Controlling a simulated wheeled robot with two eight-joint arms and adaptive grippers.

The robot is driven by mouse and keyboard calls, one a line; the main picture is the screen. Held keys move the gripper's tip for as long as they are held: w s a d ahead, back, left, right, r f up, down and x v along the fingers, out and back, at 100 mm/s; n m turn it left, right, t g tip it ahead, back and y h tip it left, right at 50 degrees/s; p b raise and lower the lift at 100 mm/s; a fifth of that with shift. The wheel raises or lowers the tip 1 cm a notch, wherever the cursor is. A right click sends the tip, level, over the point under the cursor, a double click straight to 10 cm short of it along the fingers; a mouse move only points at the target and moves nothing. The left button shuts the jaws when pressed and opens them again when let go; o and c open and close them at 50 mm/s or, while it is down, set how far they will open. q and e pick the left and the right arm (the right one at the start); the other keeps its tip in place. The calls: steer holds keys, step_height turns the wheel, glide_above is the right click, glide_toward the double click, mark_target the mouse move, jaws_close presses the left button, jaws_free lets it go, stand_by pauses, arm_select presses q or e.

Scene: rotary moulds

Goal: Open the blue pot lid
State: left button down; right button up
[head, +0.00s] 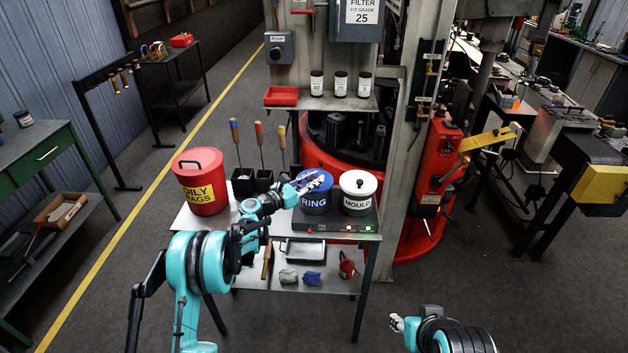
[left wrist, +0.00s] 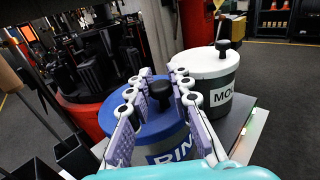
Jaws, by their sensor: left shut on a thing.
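The blue pot (head: 314,203), labelled RING, stands on a dark base with small lights on the small table. Its blue lid (left wrist: 150,127) has a black knob (left wrist: 160,90) and appears to sit on the pot, with no gap that I can see. My left gripper (head: 306,181) reaches over the lid from the left. In the left wrist view its two fingers (left wrist: 162,95) lie on either side of the knob, shut on it. In the head view the gripper hides part of the lid. My right gripper (head: 397,323) is low at the right, away from the table; its opening is unclear.
A white MOULD pot (head: 357,203) stands close to the right of the blue pot. A red oily rags bin (head: 200,185) and black tool holders (head: 243,185) stand at the left. A shelf with jars (head: 340,85) is behind.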

arm_select(q)
steer(key=shift+w+r+n+g+y+p, duration=0.2)
steer(key=shift+w+r+n+g+p, duration=0.15)
steer(key=shift+r, duration=0.25)
steer(key=shift+w+r+n+g+y+p, duration=0.1)
steer(key=shift+r+n+g+y+p, duration=0.15)
steer(key=shift+r+p, duration=0.3)
steer(key=shift+w+r+n+g+y+p, duration=0.25)
steer(key=shift+w+r+n+g+p, duration=0.2)
steer(key=shift+r, duration=0.25)
steer(key=shift+w+r+n+g+y+p, duration=0.3)
steer(key=shift+w+r+n+g+p, duration=0.3)
steer(key=shift+r+g+p, duration=0.1)
steer(key=shift+w+r+n+g+p, duration=0.35)
steer(key=shift+w+p, duration=0.1)
steer(key=shift+w, duration=0.1)
steer(key=shift+f, duration=0.1)
